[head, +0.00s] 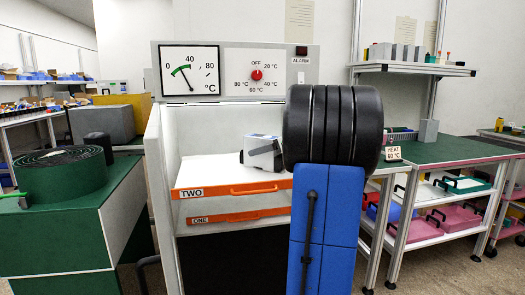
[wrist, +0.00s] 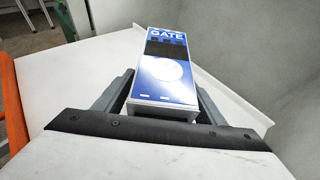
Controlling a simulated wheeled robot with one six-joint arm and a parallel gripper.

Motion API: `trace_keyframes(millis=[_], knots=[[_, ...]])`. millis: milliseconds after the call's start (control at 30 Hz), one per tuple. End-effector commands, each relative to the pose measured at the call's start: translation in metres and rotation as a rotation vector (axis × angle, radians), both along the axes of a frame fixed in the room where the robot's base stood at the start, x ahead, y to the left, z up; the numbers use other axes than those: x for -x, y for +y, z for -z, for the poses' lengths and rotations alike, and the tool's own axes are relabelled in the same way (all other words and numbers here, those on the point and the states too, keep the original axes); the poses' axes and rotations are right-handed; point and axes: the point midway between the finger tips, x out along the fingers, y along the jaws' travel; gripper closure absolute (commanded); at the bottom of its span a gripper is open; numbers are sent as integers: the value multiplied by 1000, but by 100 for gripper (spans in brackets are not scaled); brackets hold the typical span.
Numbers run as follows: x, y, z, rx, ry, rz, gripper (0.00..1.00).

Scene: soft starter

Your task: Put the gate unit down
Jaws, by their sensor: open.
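The gate unit (wrist: 160,72) is a small white box with a blue face, marked GATE, with a pale disc on it. In the wrist view it lies between the two dark fingers of my gripper (wrist: 163,88), which is open. Bare white surface shows around the unit, and it appears to rest there. In the head view the unit (head: 262,152) is a small pale box above the white floor of drawer TWO (head: 205,172), at its right part. My black and blue arm stands in front and hides most of my gripper there.
Drawer TWO has an orange front (head: 230,190) and is pulled out above drawer ONE (head: 238,216). A panel with a dial and red knob (head: 257,75) stands above. The left of the drawer is clear. A green coil (head: 60,176) lies on the left bench.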

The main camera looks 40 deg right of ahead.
Motion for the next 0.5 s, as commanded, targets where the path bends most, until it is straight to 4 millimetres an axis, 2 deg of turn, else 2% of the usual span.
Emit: trace_keyframes(millis=[133,267,500], knots=[[0,0,-3,1,0,0,36],[12,-4,-8,1,-1,1,36],[53,-14,-26,2,-1,3,36]])
